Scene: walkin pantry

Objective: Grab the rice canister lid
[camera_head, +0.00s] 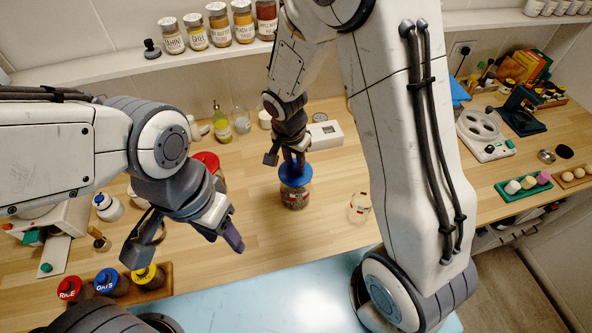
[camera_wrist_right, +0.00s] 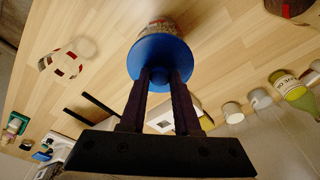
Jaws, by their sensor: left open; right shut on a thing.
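The red lid marked RICE (camera_head: 69,287) is at the left front in the head view, beside a blue lid marked OATS (camera_head: 105,280) and a yellow lid (camera_head: 145,273). My left gripper (camera_head: 187,246) is open and empty, to the right of and above the red lid. My right gripper (camera_head: 290,165) is shut on the knob of a blue lid (camera_head: 295,176) on a clear jar (camera_head: 295,196) standing mid-counter. The right wrist view also shows this blue lid (camera_wrist_right: 160,55) with the fingers around its knob.
Another red-lidded jar (camera_head: 207,161) stands partly hidden behind my left arm. An empty glass (camera_head: 360,208) stands right of the blue-lidded jar. Labelled jars (camera_head: 220,25) line the shelf. The counter's centre is mostly clear.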

